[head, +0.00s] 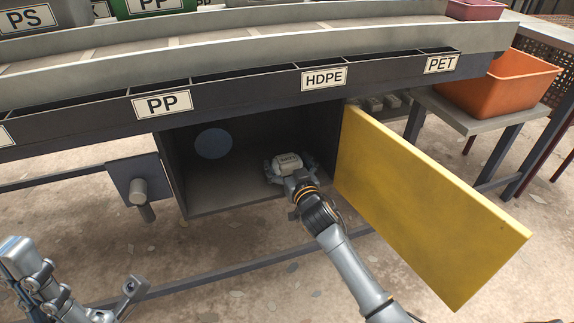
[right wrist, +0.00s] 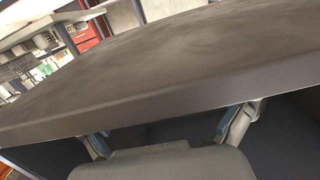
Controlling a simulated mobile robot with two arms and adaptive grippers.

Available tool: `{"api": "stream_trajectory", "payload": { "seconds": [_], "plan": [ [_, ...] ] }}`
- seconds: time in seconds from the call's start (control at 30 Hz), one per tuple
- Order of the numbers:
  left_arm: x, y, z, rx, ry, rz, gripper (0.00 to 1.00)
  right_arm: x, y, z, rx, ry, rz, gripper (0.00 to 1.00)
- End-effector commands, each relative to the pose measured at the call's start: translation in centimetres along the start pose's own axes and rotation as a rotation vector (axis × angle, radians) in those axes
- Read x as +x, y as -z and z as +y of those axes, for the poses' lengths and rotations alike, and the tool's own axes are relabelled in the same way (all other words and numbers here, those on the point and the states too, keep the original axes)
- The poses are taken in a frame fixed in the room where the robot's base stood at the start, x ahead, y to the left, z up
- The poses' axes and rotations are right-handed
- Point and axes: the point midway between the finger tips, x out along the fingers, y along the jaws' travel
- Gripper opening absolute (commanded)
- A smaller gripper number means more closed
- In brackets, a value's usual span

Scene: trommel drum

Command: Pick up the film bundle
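A blue-grey round shape (head: 213,143) shows at the back left inside the dark compartment under the sorting bench; I cannot tell whether it is the film bundle. Nothing else in view can be made out as the film bundle. My right gripper (head: 289,162) is at the compartment's mouth, to the right of the round shape and apart from it. In the right wrist view its two fingers (right wrist: 168,132) are spread, with nothing seen between them and their tips close to a brown slab edge. Part of my left gripper (head: 130,290) shows low at the left, its fingers unclear.
A yellow door (head: 430,205) stands open at the compartment's right side. The bench front (head: 230,105) with PP, HDPE and PET labels overhangs it. A grey box with a knob (head: 138,185) hangs at the left. An orange bin (head: 500,85) stands at the right.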

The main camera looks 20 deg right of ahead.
Motion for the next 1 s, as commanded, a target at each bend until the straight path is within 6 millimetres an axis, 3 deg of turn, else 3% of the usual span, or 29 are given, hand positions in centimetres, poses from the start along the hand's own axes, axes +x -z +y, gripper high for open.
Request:
{"api": "stream_trajectory", "payload": {
  "seconds": [0.03,0.13,0.63,0.87,1.0],
  "plan": [
    [0.0,0.0,0.0,0.0,0.0,0.0,0.0,0.0,0.0,0.0,0.0,0.0,0.0,0.73],
    [0.0,0.0,0.0,0.0,0.0,-0.001,0.0,0.0,0.0,0.0,0.0,0.0,0.0,0.56],
    [0.3,-0.6,0.0,0.001,0.0,-0.031,0.0,0.0,0.6,0.0,0.0,0.0,0.001,0.56],
    [0.8,-4.0,-0.4,0.015,0.004,-0.222,0.0,-0.1,2.8,0.0,-0.001,0.0,0.003,0.56],
    [0.0,-7.6,-0.8,0.026,0.009,-0.424,0.0,-0.2,4.6,0.1,-0.001,-0.001,0.002,0.56]
  ]
}}
